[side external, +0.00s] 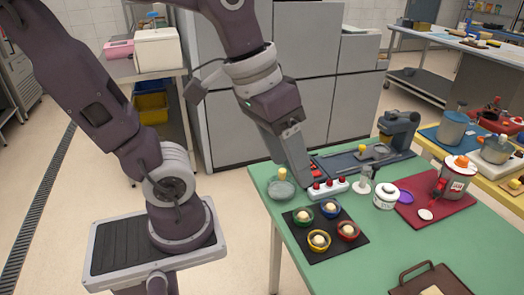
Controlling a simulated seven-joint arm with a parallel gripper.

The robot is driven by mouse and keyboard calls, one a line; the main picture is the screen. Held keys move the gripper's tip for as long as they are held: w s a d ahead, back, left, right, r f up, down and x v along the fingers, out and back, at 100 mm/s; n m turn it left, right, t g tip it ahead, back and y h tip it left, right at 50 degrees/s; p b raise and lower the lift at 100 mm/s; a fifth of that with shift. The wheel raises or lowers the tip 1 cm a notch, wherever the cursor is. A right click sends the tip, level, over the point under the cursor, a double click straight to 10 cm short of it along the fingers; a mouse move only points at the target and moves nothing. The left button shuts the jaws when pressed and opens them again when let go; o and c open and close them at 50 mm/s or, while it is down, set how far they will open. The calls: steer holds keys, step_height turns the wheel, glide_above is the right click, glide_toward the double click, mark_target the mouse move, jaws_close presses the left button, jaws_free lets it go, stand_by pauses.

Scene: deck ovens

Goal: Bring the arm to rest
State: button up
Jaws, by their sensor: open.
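My arm reaches in from the left over the corner of the green table (440,262). My gripper (303,180) points down above the table's far left part, close to a white rack with red knobs (322,189). It is open, and I see nothing held in it. From this angle I cannot tell whether its fingertips touch the rack or hang behind it. A grey glass bowl with a yellow-knobbed piece (281,187) stands just left of the fingertips.
A black mat (323,254) holds several small coloured bowls with pale balls. Grey cabinets (345,80) rise behind.

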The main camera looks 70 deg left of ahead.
steer(key=shift+m+t+y, duration=0.7)
steer(key=shift+t, duration=0.2)
steer(key=s+a, duration=0.3)
steer(key=shift+s, duration=0.35)
